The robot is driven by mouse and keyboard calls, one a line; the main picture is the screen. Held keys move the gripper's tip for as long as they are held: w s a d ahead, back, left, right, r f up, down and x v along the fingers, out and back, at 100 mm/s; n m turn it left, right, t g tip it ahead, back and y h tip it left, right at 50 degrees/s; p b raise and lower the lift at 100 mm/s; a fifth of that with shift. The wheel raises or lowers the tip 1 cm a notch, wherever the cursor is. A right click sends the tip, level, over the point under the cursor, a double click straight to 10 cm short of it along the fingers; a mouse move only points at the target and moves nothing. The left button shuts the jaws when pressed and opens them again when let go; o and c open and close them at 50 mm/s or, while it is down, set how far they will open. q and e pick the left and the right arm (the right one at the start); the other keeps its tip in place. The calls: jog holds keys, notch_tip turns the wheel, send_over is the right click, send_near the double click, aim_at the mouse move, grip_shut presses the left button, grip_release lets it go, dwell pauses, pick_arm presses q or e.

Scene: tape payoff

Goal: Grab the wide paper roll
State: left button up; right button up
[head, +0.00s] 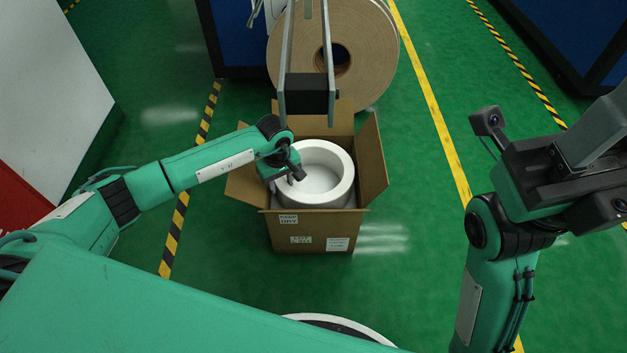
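A thick white paper roll (340,190) with a round hollow lies in an open cardboard box (315,235) on the floor, its top level with the box's rim. My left gripper (294,175) reaches in from the left and points down at the roll's left rim. Its fingers are small and dark here, and I cannot tell if they touch or grip the roll.
A large brown roll (375,60) stands behind the box. A grey two-armed bracket with a dark block (307,100) hangs in front of it. Dark blue machines stand at the back left and right (575,35). Green floor is clear right of the box.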

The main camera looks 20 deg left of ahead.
pick_arm(q)
notch_tip(320, 180, down, 4)
jog(key=shift+w+r+b, duration=0.1)
jog(key=shift+r+b, duration=0.1)
jog(key=shift+b, duration=0.55)
grip_shut()
jog(key=shift+r, duration=0.15)
